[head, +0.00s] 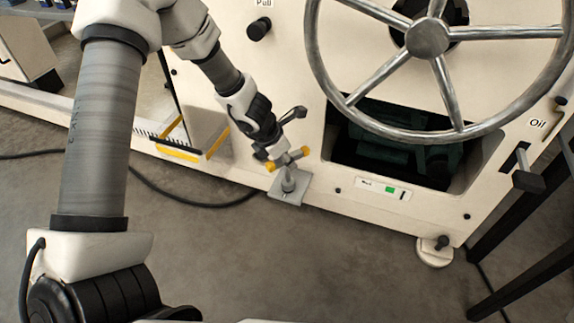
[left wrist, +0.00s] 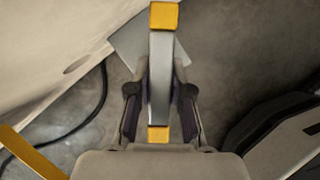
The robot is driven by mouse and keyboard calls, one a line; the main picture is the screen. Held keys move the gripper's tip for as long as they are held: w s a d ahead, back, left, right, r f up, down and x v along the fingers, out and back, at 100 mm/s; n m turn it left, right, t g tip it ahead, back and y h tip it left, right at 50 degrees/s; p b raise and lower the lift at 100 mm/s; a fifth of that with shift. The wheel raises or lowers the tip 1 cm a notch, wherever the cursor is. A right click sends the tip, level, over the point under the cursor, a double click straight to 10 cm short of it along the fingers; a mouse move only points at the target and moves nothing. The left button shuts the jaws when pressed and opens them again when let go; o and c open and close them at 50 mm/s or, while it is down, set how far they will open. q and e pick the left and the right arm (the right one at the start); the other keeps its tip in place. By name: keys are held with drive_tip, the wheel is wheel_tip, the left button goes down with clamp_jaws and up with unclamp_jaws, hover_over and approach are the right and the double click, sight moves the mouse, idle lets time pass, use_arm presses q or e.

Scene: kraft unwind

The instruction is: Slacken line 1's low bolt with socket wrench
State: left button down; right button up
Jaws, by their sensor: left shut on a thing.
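The socket wrench (head: 288,176) has a grey crossbar with yellow ends and a short grey shaft pointing down. My left gripper (head: 281,158) is shut on its crossbar. In the left wrist view the gripper (left wrist: 160,105) has a finger on each side of the grey bar of the wrench (left wrist: 161,70). The wrench stands roughly upright over a grey foot plate (head: 296,198) at the base of the cream machine. The low bolt is hidden under the socket, and I cannot tell whether the socket is seated on it. My right gripper is not in view.
A large spoked handwheel (head: 428,38) stands out from the machine's front (head: 290,60) above a dark opening. A black lever (head: 293,115) sits just above my left gripper. A black cable (head: 190,203) lies on the floor (head: 240,260), which is otherwise clear in front.

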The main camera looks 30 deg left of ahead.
use_arm(q)
drive_tip(key=shift+f+b, duration=0.15)
drive_tip(key=shift+b, duration=0.15)
drive_tip(key=shift+n, duration=0.3)
drive_tip(key=shift+r, duration=0.2)
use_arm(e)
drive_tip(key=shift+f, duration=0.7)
use_arm(q)
drive_tip(key=b, duration=0.1)
drive_tip(key=n+y+b, duration=0.1)
drive_tip(key=b, duration=0.1)
drive_tip(key=shift+f+n, duration=0.2)
drive_tip(key=shift+n, duration=0.1)
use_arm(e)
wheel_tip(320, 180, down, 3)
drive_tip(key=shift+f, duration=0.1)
use_arm(q)
drive_tip(key=shift+n, duration=0.3)
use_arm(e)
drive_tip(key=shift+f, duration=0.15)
use_arm(q)
drive_tip(key=shift+r, duration=0.25)
